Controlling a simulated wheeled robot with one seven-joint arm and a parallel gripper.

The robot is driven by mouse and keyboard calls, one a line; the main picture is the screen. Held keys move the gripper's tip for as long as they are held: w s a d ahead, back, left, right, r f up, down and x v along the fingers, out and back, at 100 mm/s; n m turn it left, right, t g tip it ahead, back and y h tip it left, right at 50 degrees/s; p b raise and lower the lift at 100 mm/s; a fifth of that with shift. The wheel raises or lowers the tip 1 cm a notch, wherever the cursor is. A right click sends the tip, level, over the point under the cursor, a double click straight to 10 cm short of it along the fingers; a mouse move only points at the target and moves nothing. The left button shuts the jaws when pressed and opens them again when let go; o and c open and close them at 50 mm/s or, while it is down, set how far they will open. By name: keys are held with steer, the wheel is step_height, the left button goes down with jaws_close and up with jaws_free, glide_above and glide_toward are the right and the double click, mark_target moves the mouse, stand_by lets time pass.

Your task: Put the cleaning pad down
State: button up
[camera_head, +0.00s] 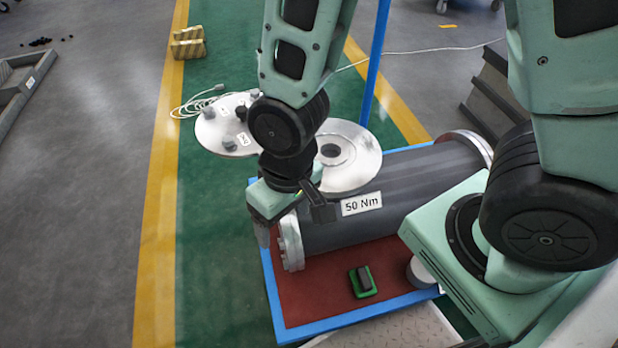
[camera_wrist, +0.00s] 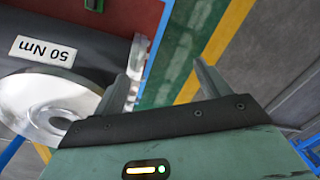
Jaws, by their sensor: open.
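The cleaning pad (camera_head: 363,281), green with a black block on top, lies on the red surface of the blue-edged table (camera_head: 310,300), in front of the dark cylindrical shell. In the wrist view a small part of the pad (camera_wrist: 93,5) shows at the top edge. My gripper (camera_head: 262,236) is over the left end of the shell, up and to the left of the pad and apart from it. In the wrist view my gripper's two fingers (camera_wrist: 163,75) are spread with nothing between them. Part of the gripper is hidden in the head view.
The shell (camera_head: 385,195) carries a "50 Nm" label and has flanges at both ends. A round metal cover (camera_head: 352,160) lies behind it, and another disc (camera_head: 222,128) with small parts stands farther left. A blue post (camera_head: 376,60) rises behind. The red surface around the pad is mostly clear.

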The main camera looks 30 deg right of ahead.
steer(key=s+d+r+n, duration=0.1)
steer(key=s+r+n, duration=0.1)
steer(key=r, duration=0.4)
steer(key=s+d+r+n, duration=0.1)
steer(key=s+r+n, duration=0.1)
steer(key=r, duration=0.5)
steer(key=shift+s+h, duration=0.25)
steer(key=shift+h, duration=0.15)
steer(key=shift+r, duration=0.1)
